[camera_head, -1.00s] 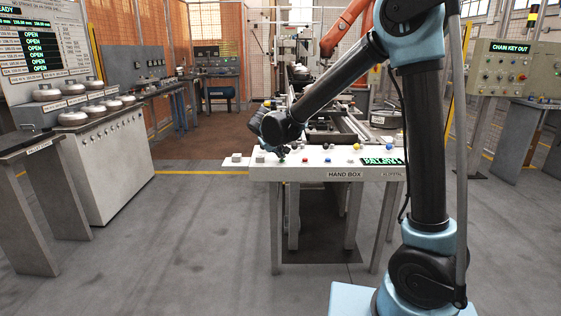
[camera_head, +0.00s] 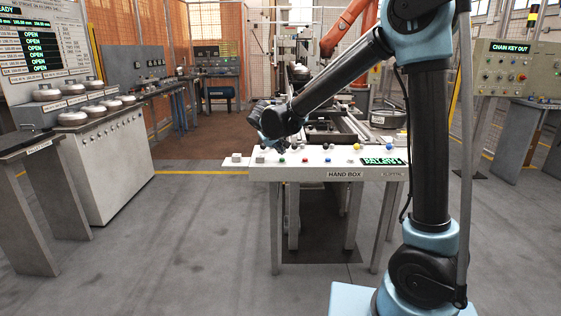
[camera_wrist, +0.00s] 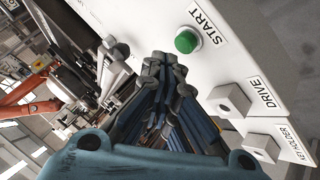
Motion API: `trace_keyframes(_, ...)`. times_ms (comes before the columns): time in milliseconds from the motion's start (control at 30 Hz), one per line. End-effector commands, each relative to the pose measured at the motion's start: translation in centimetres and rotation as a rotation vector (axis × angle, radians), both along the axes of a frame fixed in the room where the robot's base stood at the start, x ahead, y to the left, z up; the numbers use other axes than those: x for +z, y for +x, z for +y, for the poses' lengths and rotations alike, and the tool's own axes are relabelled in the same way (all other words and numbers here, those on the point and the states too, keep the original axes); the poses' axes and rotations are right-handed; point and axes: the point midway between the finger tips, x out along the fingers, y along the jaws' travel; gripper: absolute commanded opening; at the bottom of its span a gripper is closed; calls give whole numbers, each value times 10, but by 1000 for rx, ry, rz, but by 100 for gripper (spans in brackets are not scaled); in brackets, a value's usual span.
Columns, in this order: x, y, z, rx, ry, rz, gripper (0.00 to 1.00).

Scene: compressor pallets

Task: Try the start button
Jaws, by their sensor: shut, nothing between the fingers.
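The green start button (camera_wrist: 186,41), labelled START, stands on the white panel of the hand box in the wrist view. It also shows small near the left of the hand box (camera_head: 345,175) in the head view, as a green button (camera_head: 281,161). My gripper (camera_wrist: 163,62) is shut and empty, its dark fingertips just below the button in the wrist view. A small gap seems to lie between them; exact depth is hard to tell. In the head view my gripper (camera_head: 279,146) is small and dark above the panel.
A square DRIVE knob (camera_wrist: 230,97) and a KEY HOLDER block (camera_wrist: 262,146) stick up beside the button. More coloured buttons and a green display (camera_head: 383,161) sit on the hand box. A rail machine and an orange robot arm (camera_head: 350,22) stand behind.

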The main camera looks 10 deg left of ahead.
Motion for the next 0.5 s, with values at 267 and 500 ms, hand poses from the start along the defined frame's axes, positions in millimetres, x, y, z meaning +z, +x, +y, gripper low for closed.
trace_keyframes(267, 21, 0, 0, 0, 0, 0, 0)
trace_keyframes(500, 40, 0, 0, 0, 0, 0, 0)
